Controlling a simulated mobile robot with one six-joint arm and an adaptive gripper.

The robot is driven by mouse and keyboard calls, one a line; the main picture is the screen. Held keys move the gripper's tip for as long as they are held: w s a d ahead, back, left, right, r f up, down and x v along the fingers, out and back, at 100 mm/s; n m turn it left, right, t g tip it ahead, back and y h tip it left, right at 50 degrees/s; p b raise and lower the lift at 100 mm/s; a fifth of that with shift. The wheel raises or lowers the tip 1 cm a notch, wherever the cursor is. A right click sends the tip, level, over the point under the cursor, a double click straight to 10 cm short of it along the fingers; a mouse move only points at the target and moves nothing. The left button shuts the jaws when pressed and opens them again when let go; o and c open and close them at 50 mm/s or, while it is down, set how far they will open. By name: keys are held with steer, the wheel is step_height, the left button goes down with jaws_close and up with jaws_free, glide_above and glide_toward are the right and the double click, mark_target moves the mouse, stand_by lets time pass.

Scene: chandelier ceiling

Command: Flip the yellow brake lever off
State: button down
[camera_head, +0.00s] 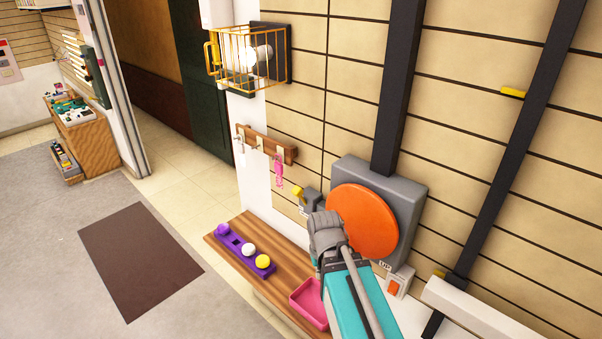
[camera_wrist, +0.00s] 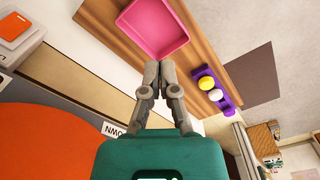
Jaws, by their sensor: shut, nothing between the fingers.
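A small yellow lever (camera_head: 298,191) sticks out of a grey box (camera_head: 312,201) on the wall, left of the large orange disc (camera_head: 362,221). I take it for the brake lever; its exact position is too small to read. My gripper (camera_wrist: 159,66) is shut and empty in the wrist view, its fingertips close together. The orange disc (camera_wrist: 45,140) fills the lower left there, and a partly hidden DOWN label (camera_wrist: 115,129) lies beside my gripper. The yellow lever does not show in the wrist view. In the head view my arm covers the area below the disc.
A wooden shelf (camera_head: 222,233) carries a purple holder (camera_head: 235,246) with balls and a pink tray (camera_head: 308,303). A small box with an orange button (camera_head: 394,287) sits right of my arm. Hooks with a pink item (camera_head: 278,172) and a wire cage (camera_head: 270,52) are above.

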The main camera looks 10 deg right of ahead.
mark_target(301, 198)
steer(key=w+r+m+t+h+p, duration=0.1)
steer(key=w+r+p, duration=0.2)
steer(key=r+p, duration=0.35)
steer(key=w+r+m+h+p, duration=0.1)
steer(key=w+r+p, duration=0.2)
steer(key=r+p, duration=0.3)
steer(key=w+a+r+m+t+h, duration=0.1)
steer(key=w+r+m+t+h, duration=0.1)
steer(key=w, duration=0.7)
steer(key=w+a+r+m+t+h, duration=0.2)
steer(key=w+r+m, duration=0.3)
steer(key=w, duration=0.5)
steer(key=shift+w+a+r+m+h, duration=0.2)
steer(key=shift+a+m+h, duration=0.1)
steer(key=shift+m+h, duration=0.6)
steer(key=shift+f, duration=0.1)
